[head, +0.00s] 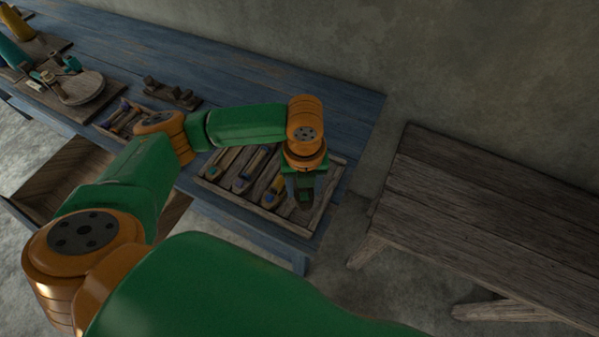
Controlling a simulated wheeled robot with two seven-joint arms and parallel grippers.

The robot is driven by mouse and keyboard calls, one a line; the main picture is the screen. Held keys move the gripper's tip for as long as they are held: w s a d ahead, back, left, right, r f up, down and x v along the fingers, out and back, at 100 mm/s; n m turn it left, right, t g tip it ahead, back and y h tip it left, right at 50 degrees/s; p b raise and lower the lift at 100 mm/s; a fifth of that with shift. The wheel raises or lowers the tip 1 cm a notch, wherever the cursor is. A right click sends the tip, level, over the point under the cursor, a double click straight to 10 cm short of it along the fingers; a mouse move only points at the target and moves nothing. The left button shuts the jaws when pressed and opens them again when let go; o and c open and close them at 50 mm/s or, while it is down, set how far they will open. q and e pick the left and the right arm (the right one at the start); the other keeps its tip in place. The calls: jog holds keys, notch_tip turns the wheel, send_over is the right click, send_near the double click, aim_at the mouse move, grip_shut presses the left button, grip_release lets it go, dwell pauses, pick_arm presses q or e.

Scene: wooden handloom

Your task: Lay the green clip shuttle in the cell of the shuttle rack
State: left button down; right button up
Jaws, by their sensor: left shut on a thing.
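The shuttle rack (211,182) is a shallow wooden tray with slanted cells at the right end of the blue table. Several shuttles with blue or yellow parts lie in its left and middle cells. My left gripper (304,190) is over the rack's right end, pointing down. It is shut on the green clip shuttle (305,200), a dark wooden piece with a small green part, seen nearly end-on. The gripper hides part of the shuttle and of the cell below; I cannot tell whether the shuttle touches the rack. My right gripper is not in view.
The blue table (335,98) runs along the wall. A smaller tray (118,117) and a dark wooden block (171,92) stand left of the rack. A round wooden board (82,88) lies farther left. A bare wooden bench (490,190) stands at the right, past a gap.

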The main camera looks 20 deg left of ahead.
pick_arm(q)
jog(key=m, duration=0.1)
jog(key=m+p, duration=0.1)
jog(key=m, duration=0.2)
jog(key=shift+s+d+r+m, duration=0.1)
jog(key=shift+d+r+m, duration=0.15)
jog(key=shift+m, duration=0.15)
jog(key=shift+f+m, duration=0.15)
jog(key=shift+m, duration=0.45)
jog(key=shift+f, duration=0.2)
notch_tip(320, 180, down, 7)
jog(key=b, duration=0.8)
jog(key=shift+f, duration=0.6)
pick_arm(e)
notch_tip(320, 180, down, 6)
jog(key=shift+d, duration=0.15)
pick_arm(q)
jog(key=shift+f, duration=0.15)
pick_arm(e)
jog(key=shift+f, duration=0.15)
